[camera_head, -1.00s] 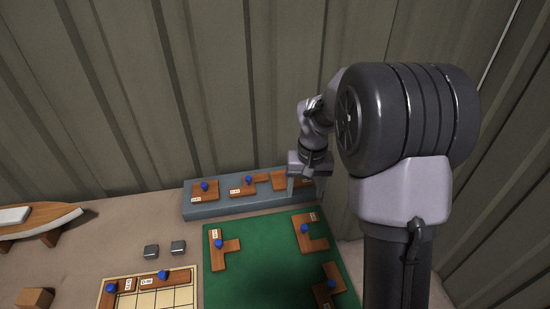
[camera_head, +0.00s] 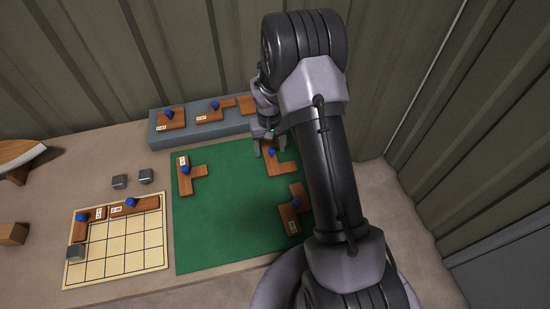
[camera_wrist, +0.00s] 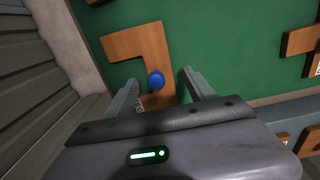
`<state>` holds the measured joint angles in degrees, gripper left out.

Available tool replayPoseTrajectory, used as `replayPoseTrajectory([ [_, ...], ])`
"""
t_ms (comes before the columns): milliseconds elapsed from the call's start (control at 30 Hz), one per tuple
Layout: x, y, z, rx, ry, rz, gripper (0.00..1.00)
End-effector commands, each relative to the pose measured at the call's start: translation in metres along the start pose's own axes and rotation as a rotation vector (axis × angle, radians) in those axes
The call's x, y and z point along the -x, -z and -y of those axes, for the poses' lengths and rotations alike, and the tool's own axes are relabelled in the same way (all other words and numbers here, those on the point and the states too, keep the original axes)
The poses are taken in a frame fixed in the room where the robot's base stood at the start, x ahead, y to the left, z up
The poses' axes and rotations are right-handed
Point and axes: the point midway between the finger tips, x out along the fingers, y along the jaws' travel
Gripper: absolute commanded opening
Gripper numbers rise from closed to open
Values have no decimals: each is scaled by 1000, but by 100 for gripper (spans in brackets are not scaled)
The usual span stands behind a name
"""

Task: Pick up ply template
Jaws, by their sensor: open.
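Several brown wooden ply templates with blue knobs and white labels are in the head view. One ply template (camera_head: 285,168) lies at the right back of the green mat (camera_head: 225,225), partly behind my gripper (camera_head: 270,150). In the wrist view this bent template (camera_wrist: 138,45) lies flat, its blue knob (camera_wrist: 156,80) between and just beyond my open fingers (camera_wrist: 158,88). The fingers are empty. The label end of the template is partly hidden by my gripper body.
A grey raised shelf (camera_head: 175,138) behind the mat holds more templates. A gridded board (camera_head: 118,255) at the left holds templates and a grey block (camera_head: 75,252). Two grey blocks (camera_head: 120,182) stand behind it. The mat's middle is clear.

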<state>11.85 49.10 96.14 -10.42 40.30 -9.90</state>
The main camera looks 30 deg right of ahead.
Motion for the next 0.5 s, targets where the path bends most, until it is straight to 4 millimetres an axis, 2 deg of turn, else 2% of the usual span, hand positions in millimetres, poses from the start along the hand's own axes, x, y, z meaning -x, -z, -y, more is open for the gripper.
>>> replayPoseTrajectory([
  [33, -16, -2, 1, 0, 0, 3, 64],
  [100, -27, -2, 1, 0, 0, 3, 64],
  [300, -26, -1, 1, -1, 0, 0, 64],
  [500, -26, -1, 0, 0, 0, 1, 24],
])
